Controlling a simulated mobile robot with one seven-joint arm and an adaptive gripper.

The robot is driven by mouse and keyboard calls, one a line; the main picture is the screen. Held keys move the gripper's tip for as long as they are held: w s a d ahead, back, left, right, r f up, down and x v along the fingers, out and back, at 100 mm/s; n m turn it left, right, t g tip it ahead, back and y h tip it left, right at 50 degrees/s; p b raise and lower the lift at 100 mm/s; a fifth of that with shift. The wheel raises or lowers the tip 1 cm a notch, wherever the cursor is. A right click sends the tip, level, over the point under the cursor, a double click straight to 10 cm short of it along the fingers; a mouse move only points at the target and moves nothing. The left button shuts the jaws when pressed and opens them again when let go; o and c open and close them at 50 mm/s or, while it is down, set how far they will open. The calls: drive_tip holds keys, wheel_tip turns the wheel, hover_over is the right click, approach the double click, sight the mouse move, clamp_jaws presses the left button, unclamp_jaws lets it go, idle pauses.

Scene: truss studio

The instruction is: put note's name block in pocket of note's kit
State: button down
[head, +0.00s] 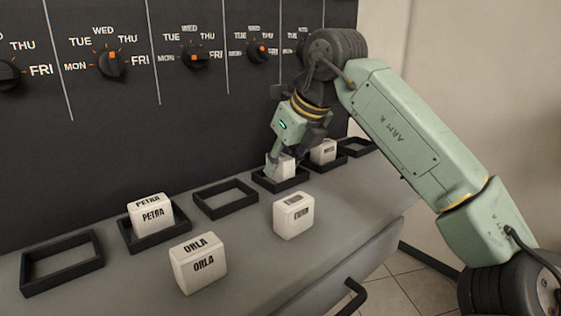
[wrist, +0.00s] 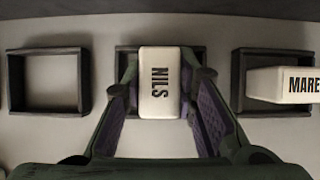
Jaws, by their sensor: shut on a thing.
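My gripper (head: 283,164) is shut on a white block at one of the black frames (head: 283,187). In the wrist view the gripper (wrist: 162,82) has a finger on each side of this block (wrist: 160,100), which reads NILS. The block overlaps the black frame (wrist: 124,60) behind it; I cannot tell whether it rests inside or hangs just above. White blocks reading PETRA (head: 151,213) and ORLA (head: 199,264) are in the head view. PETRA stands in a frame; ORLA stands on the counter. No note or marked kit is recognisable.
A white block (head: 293,215) with unclear lettering stands on the counter. A block reading MARE (wrist: 290,85), partly cut off, sits at the right-hand frame. Frames at the far left (head: 62,285) and middle (head: 225,212) are empty. A dark wall with weekday dials (head: 112,64) rises behind.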

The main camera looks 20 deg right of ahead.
drive_tip(key=c, duration=1.6)
unclamp_jaws()
drive_tip(key=shift+f, duration=0.15)
drive_tip(key=shift+r, duration=0.35)
drive_tip(key=v, duration=1.1)
drive_tip(key=shift+s+d+r, duration=0.15)
drive_tip(key=shift+s+r, duration=0.1)
